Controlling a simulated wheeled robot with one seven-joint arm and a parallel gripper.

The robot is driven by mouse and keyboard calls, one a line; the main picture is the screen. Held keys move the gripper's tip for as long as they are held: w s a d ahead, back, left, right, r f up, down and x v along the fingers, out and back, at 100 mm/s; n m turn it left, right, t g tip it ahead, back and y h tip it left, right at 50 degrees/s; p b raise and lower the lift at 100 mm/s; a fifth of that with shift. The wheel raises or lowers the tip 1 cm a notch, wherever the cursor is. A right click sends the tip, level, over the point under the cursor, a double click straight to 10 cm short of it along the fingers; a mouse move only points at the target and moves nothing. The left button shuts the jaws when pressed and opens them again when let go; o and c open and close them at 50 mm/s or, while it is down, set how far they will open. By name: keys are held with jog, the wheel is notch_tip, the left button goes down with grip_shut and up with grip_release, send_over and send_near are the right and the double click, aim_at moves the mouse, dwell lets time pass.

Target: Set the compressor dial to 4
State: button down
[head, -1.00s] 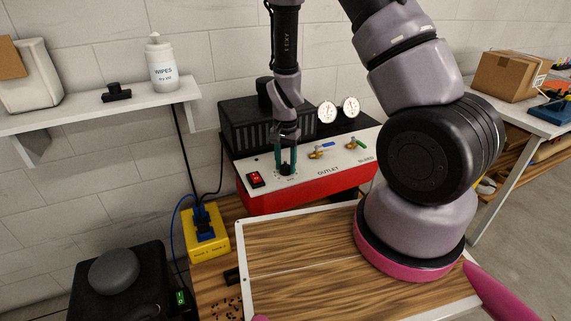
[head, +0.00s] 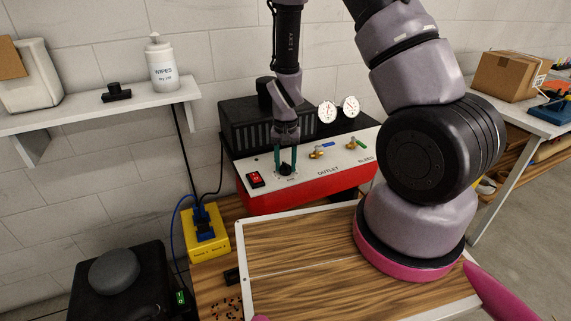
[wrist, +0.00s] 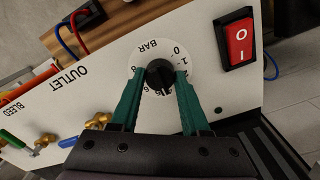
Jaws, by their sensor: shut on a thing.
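The compressor dial is a small black knob (wrist: 160,74) on a white round scale marked BAR, on the pale top panel of the red compressor (head: 300,199). In the wrist view its pointer faces the gripper side, near the partly covered middle numbers; I cannot read the exact number. My gripper (wrist: 161,80) has its green fingers on either side of the knob, shut on it. In the head view my gripper (head: 286,163) reaches down onto the dial (head: 286,170) from above.
A red rocker switch (wrist: 239,42) sits beside the dial. Outlet and bleed valves with blue (head: 323,147) and green handles stand on the other side. Two gauges (head: 338,109) and a black ribbed housing (head: 245,127) are behind. A white-rimmed wooden board (head: 240,258) lies in front.

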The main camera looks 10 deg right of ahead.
aim_at(286, 164)
jog(key=shift+w, duration=0.1)
jog(key=shift+c, duration=1.9)
grip_release()
jog(key=shift+r, duration=0.15)
notch_tip(286, 164, up, 11)
jog(key=shift+f, duration=0.2)
jog(key=shift+r, duration=0.1)
